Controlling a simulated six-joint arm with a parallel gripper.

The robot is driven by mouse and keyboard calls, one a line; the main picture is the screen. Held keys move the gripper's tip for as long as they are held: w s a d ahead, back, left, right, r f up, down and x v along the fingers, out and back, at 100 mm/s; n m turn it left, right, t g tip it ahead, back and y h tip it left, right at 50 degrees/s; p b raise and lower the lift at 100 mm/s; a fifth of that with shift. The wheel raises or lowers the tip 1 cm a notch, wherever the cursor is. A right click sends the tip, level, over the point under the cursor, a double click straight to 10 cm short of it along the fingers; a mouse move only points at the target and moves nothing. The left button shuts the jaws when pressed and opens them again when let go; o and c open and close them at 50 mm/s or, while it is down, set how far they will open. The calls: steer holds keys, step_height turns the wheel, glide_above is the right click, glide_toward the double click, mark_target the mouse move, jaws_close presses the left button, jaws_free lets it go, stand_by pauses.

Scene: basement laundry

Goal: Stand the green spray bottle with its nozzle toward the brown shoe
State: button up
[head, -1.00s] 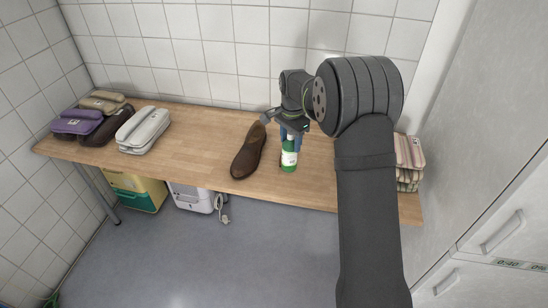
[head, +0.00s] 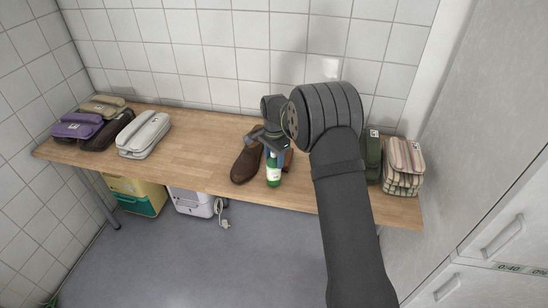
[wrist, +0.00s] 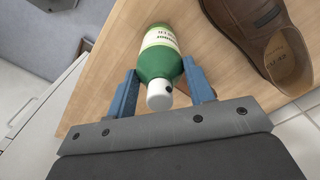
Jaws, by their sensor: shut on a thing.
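The green spray bottle (head: 273,173) has a white label and stands upright near the bench's front edge, just right of the brown shoe (head: 246,161). I cannot tell whether its base touches the bench. My gripper (head: 274,154) is shut on the bottle from behind and above. In the wrist view the blue fingers (wrist: 163,88) flank the bottle (wrist: 158,56) below its white cap (wrist: 159,96). A dark spot, likely the nozzle, shows on the cap's right side, the side where the shoe (wrist: 265,35) lies.
On the wooden bench (head: 200,140), a grey-white case (head: 144,134), a purple case (head: 77,126) and others lie left. A green case (head: 373,158) and striped stack (head: 403,167) stand right. Something brown (head: 288,158) is partly hidden behind the bottle. The bench's middle left is clear.

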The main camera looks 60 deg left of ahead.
steer(key=shift+f, duration=0.15)
steer(key=o, duration=1.5)
step_height(320, 180, up, 12)
steer(key=shift+r, duration=0.15)
